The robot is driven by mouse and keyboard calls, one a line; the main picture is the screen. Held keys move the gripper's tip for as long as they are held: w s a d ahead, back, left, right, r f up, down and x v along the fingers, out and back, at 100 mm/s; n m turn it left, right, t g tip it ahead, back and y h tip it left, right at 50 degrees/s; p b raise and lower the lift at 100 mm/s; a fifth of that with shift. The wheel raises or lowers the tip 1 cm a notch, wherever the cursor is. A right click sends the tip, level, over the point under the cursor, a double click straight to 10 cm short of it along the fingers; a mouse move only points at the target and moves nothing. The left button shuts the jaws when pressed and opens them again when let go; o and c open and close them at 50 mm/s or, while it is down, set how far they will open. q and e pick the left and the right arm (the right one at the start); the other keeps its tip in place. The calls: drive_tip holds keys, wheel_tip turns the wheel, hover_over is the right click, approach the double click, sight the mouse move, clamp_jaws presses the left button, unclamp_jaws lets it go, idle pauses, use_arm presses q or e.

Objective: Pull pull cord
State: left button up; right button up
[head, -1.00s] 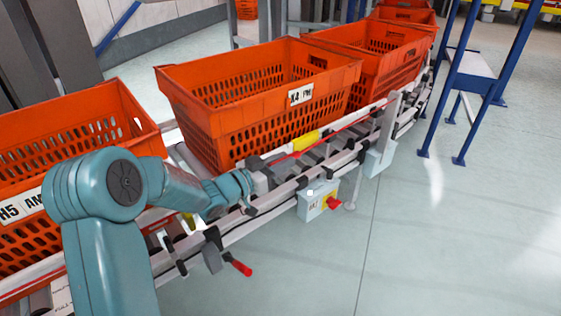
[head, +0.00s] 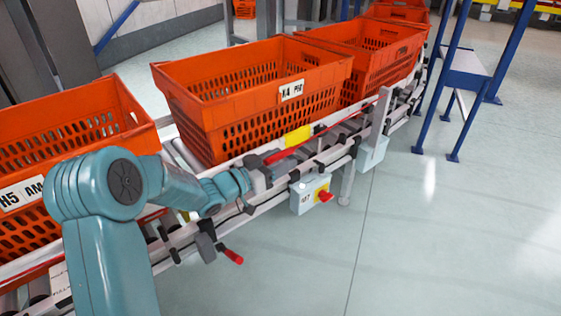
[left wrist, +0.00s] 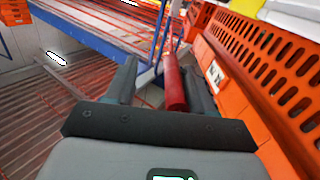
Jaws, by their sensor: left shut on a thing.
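The pull cord (head: 318,139) is a thin red line along the near side of the roller conveyor, with a yellow tag (head: 298,136) on it. My left gripper (head: 268,164) is at the cord's near end, beside the conveyor rail. In the left wrist view, a red cylinder (left wrist: 175,85), which looks like a part of the cord, lies between the dark fingers of my left gripper (left wrist: 160,85). The gripper is shut on it. The exact contact is small and partly hidden in the head view. My right gripper is not in view.
Orange totes (head: 250,70) stand in a row on the conveyor, close behind the gripper. A grey box with a red knob (head: 310,194) and a red-handled lever (head: 232,257) hang on the near rail. Blue posts (head: 470,90) stand at right. The floor in front is open.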

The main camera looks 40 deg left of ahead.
use_arm(q)
drive_tip(key=shift+d+f, duration=0.1)
drive_tip(key=p+v, duration=0.3)
drive_tip(key=v, duration=1.3)
drive_tip(key=shift+s+a+p, duration=0.15)
drive_tip(key=shift+a+p, duration=0.1)
drive_tip(key=shift+p, duration=0.15)
